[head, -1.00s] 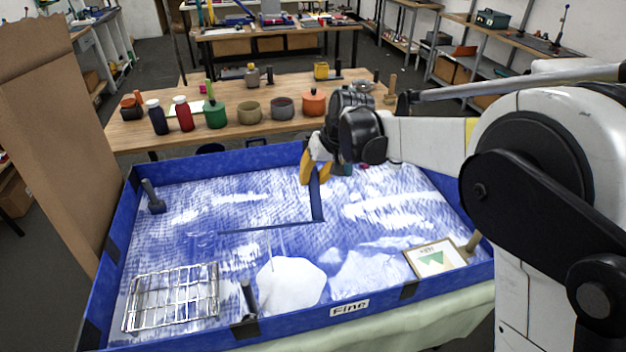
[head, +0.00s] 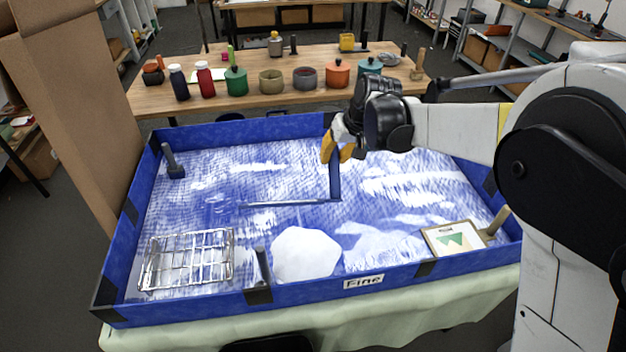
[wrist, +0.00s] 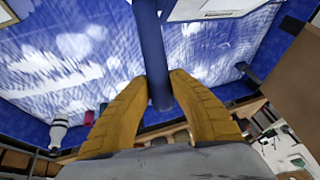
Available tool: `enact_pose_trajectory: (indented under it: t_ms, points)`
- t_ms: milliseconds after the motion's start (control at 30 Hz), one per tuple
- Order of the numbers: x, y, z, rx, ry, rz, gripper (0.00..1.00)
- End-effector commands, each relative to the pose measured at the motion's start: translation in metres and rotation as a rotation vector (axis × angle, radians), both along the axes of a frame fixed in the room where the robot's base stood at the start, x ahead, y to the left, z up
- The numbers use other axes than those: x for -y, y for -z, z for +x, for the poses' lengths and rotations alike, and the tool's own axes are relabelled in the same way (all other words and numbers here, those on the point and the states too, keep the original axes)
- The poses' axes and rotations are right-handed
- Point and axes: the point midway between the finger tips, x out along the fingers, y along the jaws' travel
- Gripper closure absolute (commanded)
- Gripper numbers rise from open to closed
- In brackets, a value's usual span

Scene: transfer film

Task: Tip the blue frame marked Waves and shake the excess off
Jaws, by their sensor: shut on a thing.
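My gripper (head: 338,150) is shut on a blue bar that hangs down over the tray; its yellow fingers also show in the wrist view (wrist: 158,95) on either side of the bar. The bar is part of the blue frame (head: 336,181). A thin blue edge runs left from its lower end, making an L. The bar also shows in the wrist view (wrist: 152,50). I cannot read a Waves mark. A blue-walled tray (head: 300,290) labelled Fine lies below, its inside covered in blue and white wave pattern. I cannot tell whether the frame touches it.
A wire rack (head: 187,260), a white flat piece (head: 305,254) and a small framed picture (head: 453,240) with a wooden handle lie at the tray's near side. Dark handles (head: 173,163) stand at its edges. Bottles and pots line the wooden table (head: 300,95) behind. Cardboard (head: 75,110) stands left.

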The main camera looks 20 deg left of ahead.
Motion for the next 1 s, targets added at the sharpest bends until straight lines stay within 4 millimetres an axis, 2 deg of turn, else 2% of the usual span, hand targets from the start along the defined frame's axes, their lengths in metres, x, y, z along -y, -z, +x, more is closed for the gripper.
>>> enact_pose_trajectory:
  t_ms: [100, 500, 800, 1000]
  points:
    - [0.0011, 0.0064, -0.003, 0.122, 0.001, 0.053, 1.0]
    - [0.0005, 0.0067, -0.0017, 0.48, 0.0, 0.204, 1.0]
    - [0.0001, 0.006, -0.0014, 0.678, 0.0, 0.289, 1.0]
    - [0.0003, 0.0019, -0.0012, 0.74, 0.001, 0.314, 1.0]
